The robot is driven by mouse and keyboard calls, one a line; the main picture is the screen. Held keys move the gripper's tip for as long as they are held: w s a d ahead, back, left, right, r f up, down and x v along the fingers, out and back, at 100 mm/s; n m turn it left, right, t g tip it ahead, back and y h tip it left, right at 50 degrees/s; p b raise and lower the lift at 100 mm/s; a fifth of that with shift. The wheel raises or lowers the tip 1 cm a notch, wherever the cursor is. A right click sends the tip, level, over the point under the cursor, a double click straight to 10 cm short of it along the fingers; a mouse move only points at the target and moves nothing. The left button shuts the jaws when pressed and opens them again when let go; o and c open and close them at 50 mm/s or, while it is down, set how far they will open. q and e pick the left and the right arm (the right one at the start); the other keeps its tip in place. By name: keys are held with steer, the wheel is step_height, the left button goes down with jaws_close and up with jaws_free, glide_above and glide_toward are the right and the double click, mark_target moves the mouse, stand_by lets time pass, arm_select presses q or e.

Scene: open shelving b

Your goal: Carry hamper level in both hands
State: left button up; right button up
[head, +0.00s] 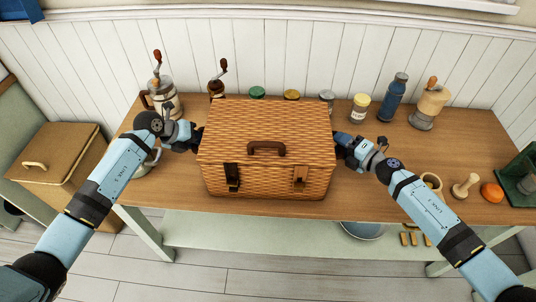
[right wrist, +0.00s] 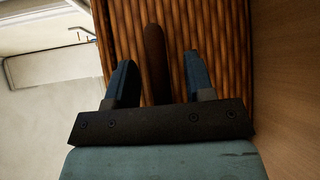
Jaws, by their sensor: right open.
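The wicker hamper (head: 266,125) is a tan woven box with a brown top handle (head: 266,149) and two front straps. It looks level, at the front middle of the wooden table, with its lid shut. My left gripper (head: 197,138) is at its left side; its fingertips are dark and too small to read. My right gripper (head: 341,146) is at its right side. In the right wrist view, my right gripper (right wrist: 164,82) has its fingers apart, one on each side of a brown side handle (right wrist: 155,62) on the wicker wall (right wrist: 220,50).
On the table (head: 400,160), a steel pot (head: 163,95), a grinder (head: 217,78), jars (head: 361,106), a blue bottle (head: 393,97) and a mill (head: 430,104) stand behind. A pestle (head: 465,186) and an orange (head: 491,192) lie right. A brown box (head: 60,155) stands left.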

arm_select(q)
steer(key=shift+d+f, duration=0.1)
steer(key=shift+f, duration=0.05)
arm_select(e)
steer(key=shift+w+a, duration=0.1)
steer(key=shift+a, duration=0.05)
arm_select(q)
steer(key=c, duration=0.3)
arm_select(e)
steer(key=c, duration=0.3)
arm_select(q)
jaws_close()
arm_select(e)
jaws_close()
steer(key=shift+r, duration=0.1)
stand_by(0.4)
